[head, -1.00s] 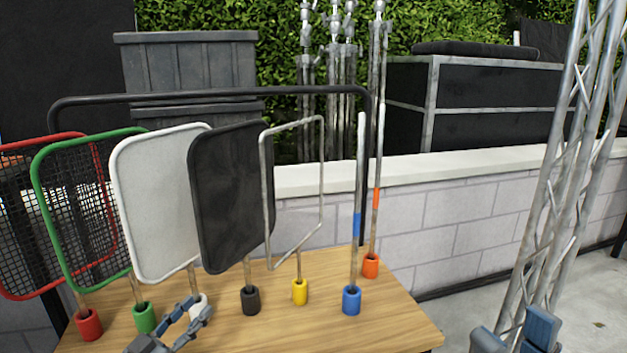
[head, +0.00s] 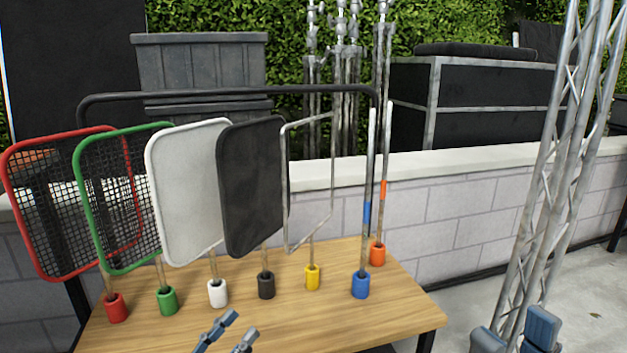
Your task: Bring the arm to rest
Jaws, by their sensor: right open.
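My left gripper (head: 239,327) is at the bottom of the head view, over the front of the wooden table (head: 400,318). Its two fingers stand apart with nothing between them, and the rest of it is cut off by the picture's edge. It is in front of the white holder (head: 217,293) and the black holder (head: 266,286), apart from both. My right gripper (head: 514,338) is at the bottom right, to the right of the table. Its blue-grey fingers are spread and empty, and its lower part is out of view.
Red, green, white and black framed panels and an empty frame (head: 332,180) stand in coloured holders. Two rods stand in the blue holder (head: 361,286) and orange holder (head: 377,254). A metal truss (head: 555,160) rises behind my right gripper. A low block wall (head: 470,205) runs behind the table.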

